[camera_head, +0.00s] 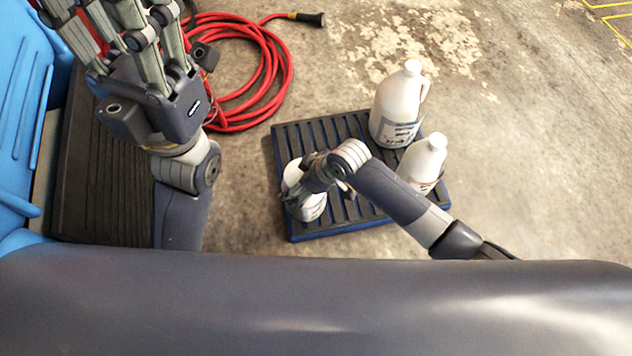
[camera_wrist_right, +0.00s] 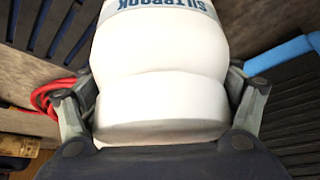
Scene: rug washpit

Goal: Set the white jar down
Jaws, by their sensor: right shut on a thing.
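The white jar (camera_head: 305,207) is at the left part of a dark slatted pallet with a blue rim (camera_head: 342,228) in the head view. My right gripper (camera_head: 308,190) is shut on it and hides part of it. In the right wrist view the jar (camera_wrist_right: 160,75) fills the middle between the fingers, its blue SILTBROOK lettering upside down. I cannot tell whether its base touches the slats. My left gripper (camera_head: 120,25) is at the upper left, away from the jar, its fingers spread and the tips cut off by the frame edge.
Two white jugs stand on the pallet's right side, a larger one (camera_head: 397,105) behind a smaller one (camera_head: 424,160). A coiled red hose (camera_head: 270,85) lies behind the pallet. A dark ribbed surface (camera_head: 110,190) and blue object (camera_head: 20,90) are at left. Concrete floor at right is clear.

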